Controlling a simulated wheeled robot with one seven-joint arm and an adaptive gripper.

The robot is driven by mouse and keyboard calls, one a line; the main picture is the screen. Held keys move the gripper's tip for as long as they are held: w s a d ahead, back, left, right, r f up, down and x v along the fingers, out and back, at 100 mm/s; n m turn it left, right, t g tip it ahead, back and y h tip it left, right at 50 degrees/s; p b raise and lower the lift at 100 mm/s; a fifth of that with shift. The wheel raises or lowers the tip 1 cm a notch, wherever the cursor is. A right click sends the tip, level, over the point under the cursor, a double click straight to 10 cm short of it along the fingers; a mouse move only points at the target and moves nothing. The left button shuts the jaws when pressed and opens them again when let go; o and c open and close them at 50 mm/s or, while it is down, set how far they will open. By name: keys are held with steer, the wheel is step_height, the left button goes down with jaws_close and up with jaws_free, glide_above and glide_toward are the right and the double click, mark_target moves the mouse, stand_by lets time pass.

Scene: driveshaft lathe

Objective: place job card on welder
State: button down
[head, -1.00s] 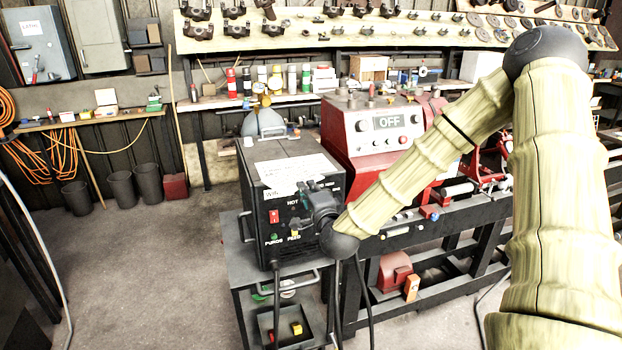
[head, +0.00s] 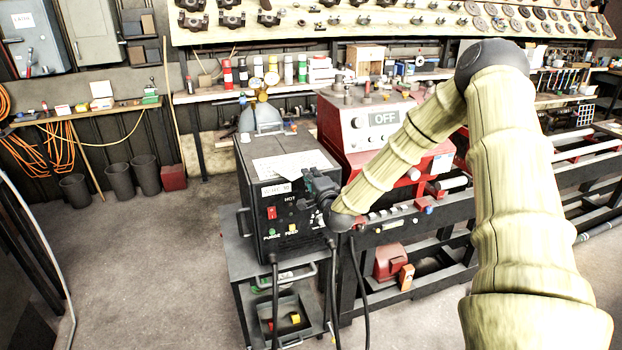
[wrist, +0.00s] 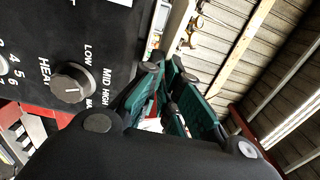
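The welder (head: 254,205) is a black box with a control panel, standing on a dark cart. A white job card (head: 290,166) with printed lines lies on its top, near the front edge. My gripper (head: 314,188) is just in front of the panel's upper right, below the card and apart from it. In the wrist view, the welder's panel (wrist: 45,45) with its heat dial fills the upper left. The dark green fingers of my gripper (wrist: 174,88) show there, with a narrow gap and no card seen between them.
A gas gauge and cylinder (head: 262,115) stand behind the welder. A red machine marked OFF (head: 370,130) stands close on the right. Cables hang from the welder's front. The cart's lower tray (head: 290,320) holds small items.

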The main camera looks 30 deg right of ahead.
steer(key=shift+f+p, duration=0.3)
steer(key=shift+f, duration=0.65)
steer(key=shift+f, duration=0.15)
steer(key=c, duration=1.6)
jaws_free()
steer(key=shift+c, duration=0.2)
steer(key=shift+r, duration=0.2)
